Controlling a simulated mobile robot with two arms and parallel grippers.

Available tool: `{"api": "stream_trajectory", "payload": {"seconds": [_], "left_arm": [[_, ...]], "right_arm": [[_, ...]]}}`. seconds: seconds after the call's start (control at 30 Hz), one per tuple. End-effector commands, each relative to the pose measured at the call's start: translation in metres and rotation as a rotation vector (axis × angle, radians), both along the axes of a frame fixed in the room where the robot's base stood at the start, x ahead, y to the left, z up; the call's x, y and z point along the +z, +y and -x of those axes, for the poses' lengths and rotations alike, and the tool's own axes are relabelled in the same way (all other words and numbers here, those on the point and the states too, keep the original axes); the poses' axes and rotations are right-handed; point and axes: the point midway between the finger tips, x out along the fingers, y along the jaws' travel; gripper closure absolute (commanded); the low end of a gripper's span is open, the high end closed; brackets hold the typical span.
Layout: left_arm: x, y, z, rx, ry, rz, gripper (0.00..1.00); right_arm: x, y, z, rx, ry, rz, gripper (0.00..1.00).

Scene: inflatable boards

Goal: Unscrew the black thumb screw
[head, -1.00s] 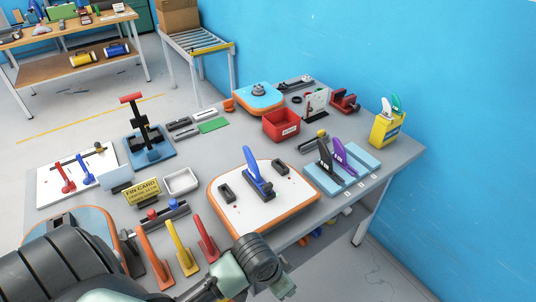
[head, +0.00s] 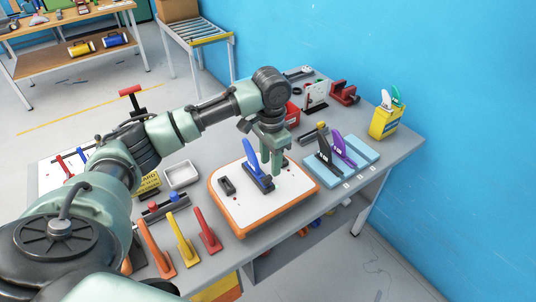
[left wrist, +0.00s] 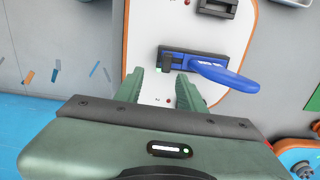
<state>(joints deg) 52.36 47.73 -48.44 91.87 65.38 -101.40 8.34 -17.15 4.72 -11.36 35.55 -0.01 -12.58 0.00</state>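The white inflatable board with an orange rim (head: 290,187) lies on the table. A blue fin (head: 251,160) stands in its dark centre box (head: 262,184). My left gripper (head: 273,160) points down over the board, just right of the fin. In the left wrist view, the fin (left wrist: 225,77) lies to the right. A small black piece that looks like the thumb screw (left wrist: 166,63) stands at the left part of the box. My left gripper's green fingers (left wrist: 160,84) are apart, with bare board between them, just short of the screw. My right gripper is not in view.
Black and purple fins (head: 341,150) stand on a light-blue rack (head: 322,177) to the right. Orange, yellow and red fins (head: 181,240) stand at the front left. A white tray (head: 181,173) and a partly hidden red bin (head: 293,114) are near the board.

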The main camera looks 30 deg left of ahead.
Motion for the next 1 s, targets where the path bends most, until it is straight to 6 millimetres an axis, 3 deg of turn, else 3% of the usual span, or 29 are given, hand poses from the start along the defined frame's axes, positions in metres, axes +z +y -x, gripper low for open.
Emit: {"api": "stream_trajectory", "payload": {"seconds": [0.07,0.17,0.6,1.0], "left_arm": [[0.009,0.01,-0.004,0.024,0.004,-0.002,0.61],[0.007,0.013,-0.004,0.032,0.009,0.0,0.61],[-0.054,0.011,-0.004,0.029,0.007,0.002,0.61],[-0.065,0.012,-0.004,0.029,0.004,0.001,0.61]], "right_arm": [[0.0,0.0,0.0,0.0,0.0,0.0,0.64],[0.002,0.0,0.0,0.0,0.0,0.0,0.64],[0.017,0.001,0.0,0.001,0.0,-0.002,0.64],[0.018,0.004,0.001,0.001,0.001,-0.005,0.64]]}}
